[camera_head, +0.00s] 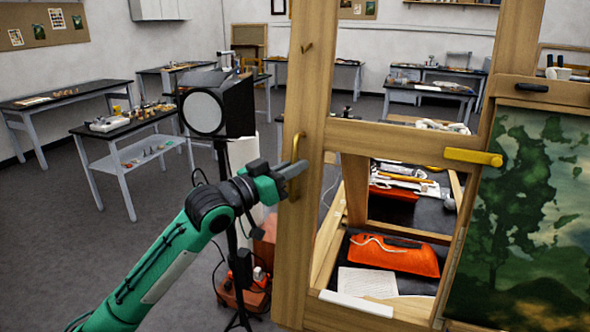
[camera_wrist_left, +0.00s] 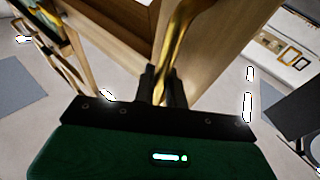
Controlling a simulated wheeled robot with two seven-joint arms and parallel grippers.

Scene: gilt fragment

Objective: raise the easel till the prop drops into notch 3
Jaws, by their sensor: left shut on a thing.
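The wooden easel (camera_head: 349,135) stands close in front of me, with a tall post on its left side. A brass handle (camera_head: 298,144) is fixed upright on that post. My left gripper (camera_head: 293,172) is shut on this handle; the left wrist view shows the brass bar (camera_wrist_left: 181,32) between the two dark fingers. A painting of a tree (camera_head: 523,215) rests on the right part of the easel. A yellow brass lever (camera_head: 473,157) sits on the crossbar. I cannot make out the prop or its notches. My right gripper is out of view.
A black studio lamp (camera_head: 217,104) on a stand is just behind my left arm. Through the frame, an orange case (camera_head: 394,257) lies on a dark surface. Work tables (camera_head: 128,127) stand at the left and back. Grey floor is clear at the left.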

